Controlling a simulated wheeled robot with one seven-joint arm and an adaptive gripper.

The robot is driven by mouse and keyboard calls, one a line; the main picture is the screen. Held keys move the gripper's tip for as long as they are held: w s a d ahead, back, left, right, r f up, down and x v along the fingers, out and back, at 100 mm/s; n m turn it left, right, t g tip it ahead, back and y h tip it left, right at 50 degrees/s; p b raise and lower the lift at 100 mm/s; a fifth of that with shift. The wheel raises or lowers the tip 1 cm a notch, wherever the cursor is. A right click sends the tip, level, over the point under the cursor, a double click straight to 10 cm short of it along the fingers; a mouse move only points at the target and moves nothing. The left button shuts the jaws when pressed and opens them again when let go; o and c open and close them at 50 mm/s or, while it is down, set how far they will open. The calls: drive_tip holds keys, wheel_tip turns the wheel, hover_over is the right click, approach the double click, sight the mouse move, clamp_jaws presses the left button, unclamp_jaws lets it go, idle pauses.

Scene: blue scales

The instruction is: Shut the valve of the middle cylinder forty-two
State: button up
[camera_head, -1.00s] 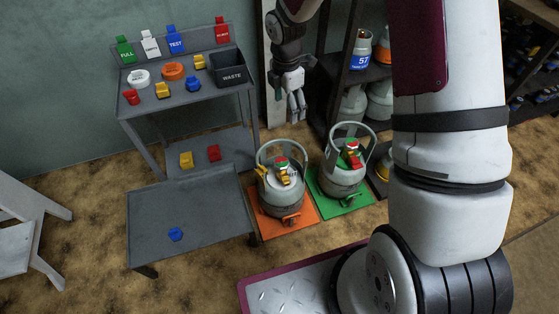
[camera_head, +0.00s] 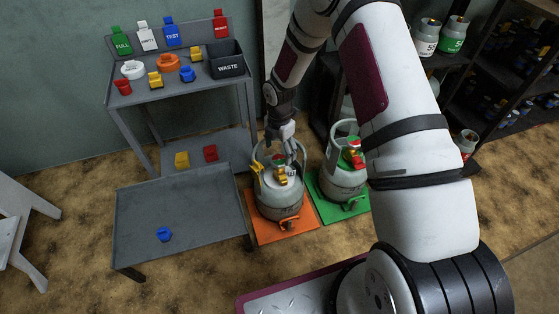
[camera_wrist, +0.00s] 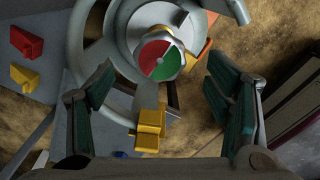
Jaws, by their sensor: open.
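A grey gas cylinder (camera_head: 280,205) with a ring collar stands upright on an orange mat (camera_head: 255,228). My gripper (camera_head: 289,156) is just above its top, pointing down. A second grey cylinder (camera_head: 343,180) with a red and green valve top stands on a green mat (camera_head: 330,205), partly behind my arm. No number is readable on either, so I cannot tell which is forty-two. In the wrist view, my open gripper (camera_wrist: 162,82) has its fingers on either side of a red and green valve dial (camera_wrist: 158,60), apart from it. A yellow tag (camera_wrist: 149,130) sits nearer the wrist, beside the dial.
A grey bench (camera_head: 165,95) with coloured caps, tags and a waste bin (camera_head: 227,62) stands at the left. Its low front shelf (camera_head: 180,220) holds one blue cap (camera_head: 164,234). Shelving with cylinders (camera_head: 452,35) is behind right. Brown floor is open at the front left.

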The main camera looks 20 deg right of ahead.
sight(279, 159)
drive_tip(key=shift+f+b, duration=0.6)
drive_tip(key=shift+f, duration=1.3)
drive_tip(key=shift+c, duration=0.4)
drive_tip(key=c, duration=1.1)
